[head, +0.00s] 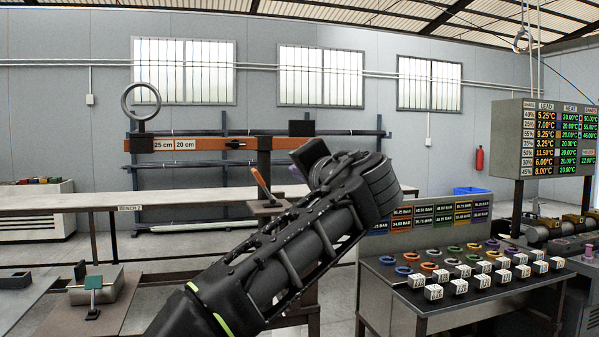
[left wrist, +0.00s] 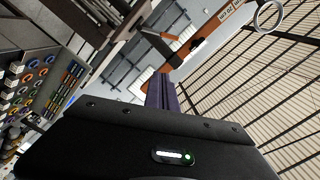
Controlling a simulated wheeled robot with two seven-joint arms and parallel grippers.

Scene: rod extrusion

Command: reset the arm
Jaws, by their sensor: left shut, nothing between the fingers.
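My left arm comes in from the bottom of the head view and reaches up to the middle. My left gripper (head: 308,156) is at its end, raised in front of the far bench and apart from everything. Its purple fingers are shut with nothing between them. The fingers also show in the left wrist view (left wrist: 161,93), above the dark gripper body. My right gripper is in neither view.
A control desk (head: 395,285) with several coloured rings and white labelled blocks stands at the right, below a readout board (head: 513,185). A long bench (head: 60,205) and an orange bar (head: 205,145) with a ring (head: 141,87) are at the left.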

